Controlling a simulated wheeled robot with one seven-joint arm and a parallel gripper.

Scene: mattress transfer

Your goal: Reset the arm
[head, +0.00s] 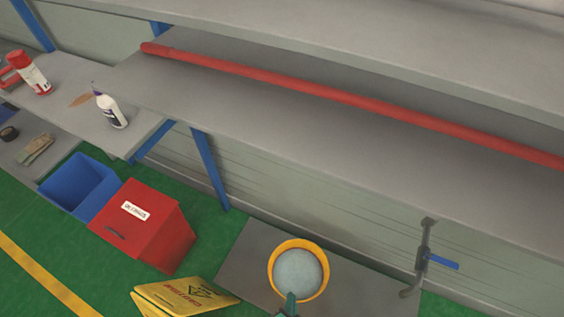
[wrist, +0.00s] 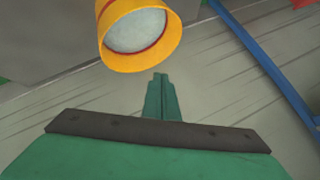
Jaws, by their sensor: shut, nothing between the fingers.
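My gripper (head: 291,297) shows as a small green tip at the bottom of the head view, in front of the lower rim of a yellow bucket (head: 272,283). In the wrist view my gripper (wrist: 160,78) has its green fingers together with nothing between them. The yellow bucket (wrist: 172,45), with a pale grey-white inside and a red ring, is at the top of that view, apart from the fingertips in the picture. Most of my arm is out of the head view.
A grey shelf (head: 230,105) holds a long red pole (head: 330,94). A pipe with a blue lever (head: 443,262) is at right.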

